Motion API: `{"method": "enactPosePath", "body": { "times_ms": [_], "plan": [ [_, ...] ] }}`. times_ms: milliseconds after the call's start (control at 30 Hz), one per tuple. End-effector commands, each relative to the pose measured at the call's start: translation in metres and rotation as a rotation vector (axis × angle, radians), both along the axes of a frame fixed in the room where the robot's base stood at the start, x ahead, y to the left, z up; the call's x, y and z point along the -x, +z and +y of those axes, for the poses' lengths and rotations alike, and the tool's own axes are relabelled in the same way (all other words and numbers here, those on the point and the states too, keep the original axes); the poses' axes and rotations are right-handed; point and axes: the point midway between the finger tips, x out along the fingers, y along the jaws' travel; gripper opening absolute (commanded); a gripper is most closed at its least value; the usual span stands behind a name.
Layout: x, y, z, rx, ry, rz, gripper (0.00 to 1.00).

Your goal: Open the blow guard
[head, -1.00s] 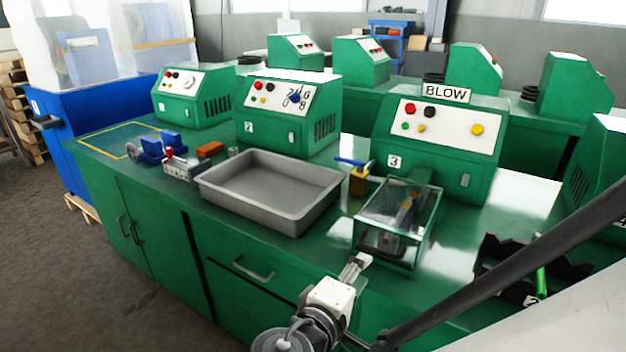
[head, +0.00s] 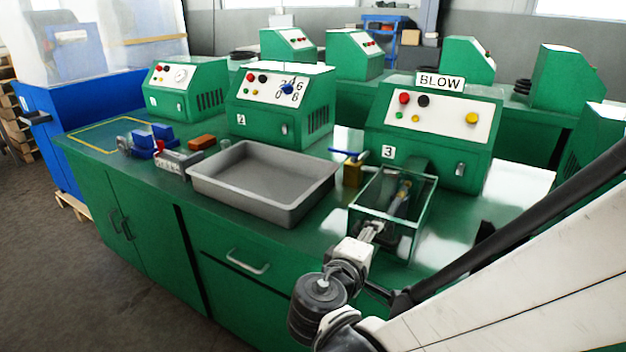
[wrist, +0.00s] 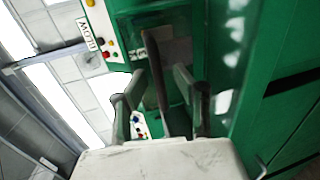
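The blow guard (head: 416,207) is a clear box with dark green edges, in front of the green machine (head: 432,140) marked 3 and BLOW. It looks closed over dark and metal parts. My gripper (head: 376,226) is at the lower left of its front face in the head view; contact cannot be told. In the wrist view my gripper (wrist: 160,84) has its two fingers apart, with a dark bar running between them. It does not look clamped on that bar.
A grey tray (head: 265,187) stands left of the guard. A brass padlock-like block with a blue handle (head: 350,165) is close to the guard's left back. A blue vise (head: 150,142) and orange block (head: 202,142) are farther left.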

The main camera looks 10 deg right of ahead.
Motion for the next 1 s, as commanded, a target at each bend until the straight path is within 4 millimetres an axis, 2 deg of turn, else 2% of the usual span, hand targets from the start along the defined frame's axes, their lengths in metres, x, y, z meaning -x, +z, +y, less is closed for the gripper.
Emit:
{"method": "enactPosePath", "body": {
  "times_ms": [233,400,467,1000],
  "plan": [
    [-0.0004,0.0000,0.0000,0.000,0.000,0.000,0.28],
    [-0.0003,0.0000,-0.0001,0.000,0.000,0.000,0.06],
    [-0.0004,0.0000,0.0000,0.000,0.000,0.000,0.00],
    [-0.0005,0.0030,0.0015,-0.004,0.004,0.005,0.00]
  ]
}}
